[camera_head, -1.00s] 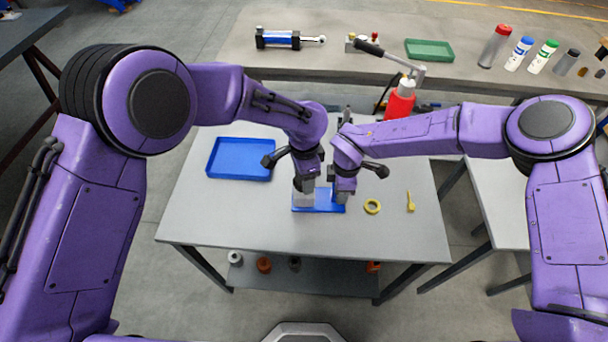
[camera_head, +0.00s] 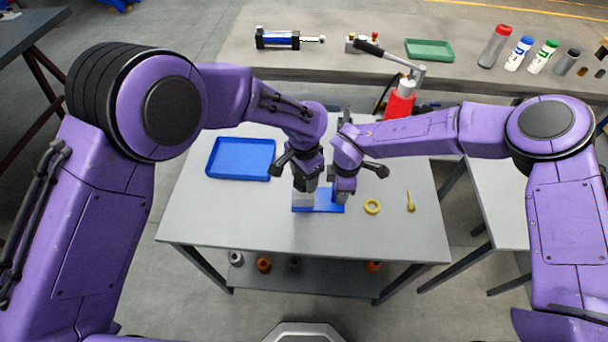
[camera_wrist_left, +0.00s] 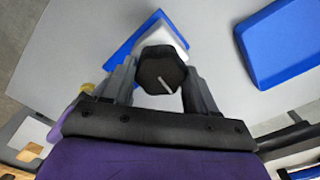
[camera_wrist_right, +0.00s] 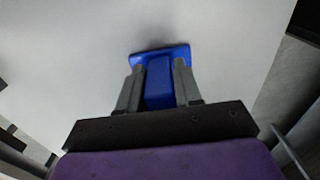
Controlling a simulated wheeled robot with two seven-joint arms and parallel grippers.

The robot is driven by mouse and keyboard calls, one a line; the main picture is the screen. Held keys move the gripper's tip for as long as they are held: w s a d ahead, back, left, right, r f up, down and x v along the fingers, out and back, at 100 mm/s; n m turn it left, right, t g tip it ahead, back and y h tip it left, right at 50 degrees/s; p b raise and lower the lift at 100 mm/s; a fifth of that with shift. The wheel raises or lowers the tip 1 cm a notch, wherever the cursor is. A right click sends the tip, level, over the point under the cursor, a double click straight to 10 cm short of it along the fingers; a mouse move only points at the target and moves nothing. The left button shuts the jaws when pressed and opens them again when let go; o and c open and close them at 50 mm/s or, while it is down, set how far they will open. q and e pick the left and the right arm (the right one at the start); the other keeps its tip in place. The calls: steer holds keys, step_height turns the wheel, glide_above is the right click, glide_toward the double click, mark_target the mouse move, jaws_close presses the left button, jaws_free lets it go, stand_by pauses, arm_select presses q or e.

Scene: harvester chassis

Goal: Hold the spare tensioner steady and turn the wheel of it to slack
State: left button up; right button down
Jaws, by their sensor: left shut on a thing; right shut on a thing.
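The spare tensioner's blue base (camera_head: 324,207) lies on the grey table, below both grippers, with a pale block (camera_head: 303,199) on its left part. My left gripper (camera_head: 306,184) points down over that block. In the left wrist view, its fingers are shut around the sides of a black lobed wheel (camera_wrist_left: 160,68) with a white line on its face. My right gripper (camera_head: 344,194) is at the base's right end. In the right wrist view, its fingers are shut on an upright blue block (camera_wrist_right: 158,86) of the tensioner. The head view hides the wheel behind my left gripper.
A blue tray (camera_head: 240,177) lies left of the tensioner. A yellow ring (camera_head: 372,206) and a small yellow tool (camera_head: 410,202) lie to its right. The table's front is clear.

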arm_select(q)
steer(key=shift+d+r, duration=0.1)
steer(key=o, duration=1.1)
steer(key=shift+c, duration=0.2)
step_height(320, 180, up, 12)
